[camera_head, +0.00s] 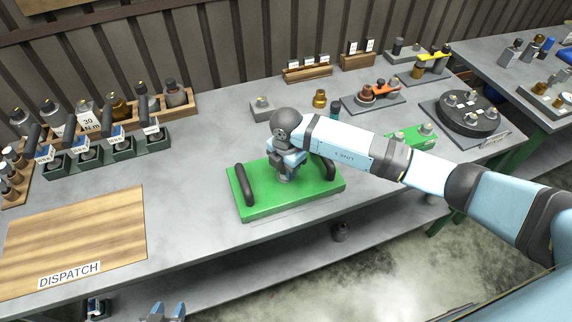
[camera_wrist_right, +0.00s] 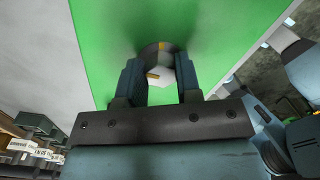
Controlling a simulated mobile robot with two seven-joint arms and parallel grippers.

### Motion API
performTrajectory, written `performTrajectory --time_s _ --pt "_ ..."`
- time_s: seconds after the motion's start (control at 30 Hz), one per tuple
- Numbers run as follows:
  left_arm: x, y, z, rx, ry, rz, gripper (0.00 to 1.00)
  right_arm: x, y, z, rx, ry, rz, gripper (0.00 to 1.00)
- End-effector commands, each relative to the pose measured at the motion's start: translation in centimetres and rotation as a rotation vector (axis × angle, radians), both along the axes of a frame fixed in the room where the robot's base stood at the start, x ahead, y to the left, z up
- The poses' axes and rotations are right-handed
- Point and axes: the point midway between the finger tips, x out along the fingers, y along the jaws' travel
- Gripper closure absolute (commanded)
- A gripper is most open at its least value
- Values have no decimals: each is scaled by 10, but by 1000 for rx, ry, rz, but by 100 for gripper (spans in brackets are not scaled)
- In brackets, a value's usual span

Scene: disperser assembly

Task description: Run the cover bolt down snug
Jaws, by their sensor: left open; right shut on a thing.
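The green cover (camera_head: 262,192) lies flat on the bench with a black handle at each side. In the right wrist view the green cover (camera_wrist_right: 110,30) fills the upper middle. My right gripper (camera_head: 286,174) is over the middle of the cover, pointing down. In the right wrist view its fingers (camera_wrist_right: 160,78) are shut on the cover bolt (camera_wrist_right: 158,50), which shows a dark round rim with yellow marks and a pale centre. In the head view the arm mostly hides the bolt. How far it is seated cannot be told. My left gripper (camera_head: 166,313) is open and empty at the bottom edge.
A wooden dispatch board (camera_head: 85,235) lies at the left, with dark green holders (camera_head: 90,157) behind it. A grey block (camera_head: 262,108) and a brass part (camera_head: 320,98) stand behind the cover. A black round fixture (camera_head: 468,115) is at the right. Bare bench lies left of the cover.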

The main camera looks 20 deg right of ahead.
Motion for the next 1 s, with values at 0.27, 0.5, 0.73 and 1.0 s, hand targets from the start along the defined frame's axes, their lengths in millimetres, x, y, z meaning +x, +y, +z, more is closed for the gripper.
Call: performTrajectory --time_s 0.27,0.5,0.73,1.0 --pt "0 0 3 1 2 0 57 1 -1 2 0 -3 -82 92" --pt "0 0 3 1 2 0 57 1 -1 2 0 -3 -96 92" --pt "0 0 3 1 2 0 57 1 -1 2 0 -3 -95 92" --pt "0 0 3 1 2 0 57 0 -1 1 0 -2 -94 43"
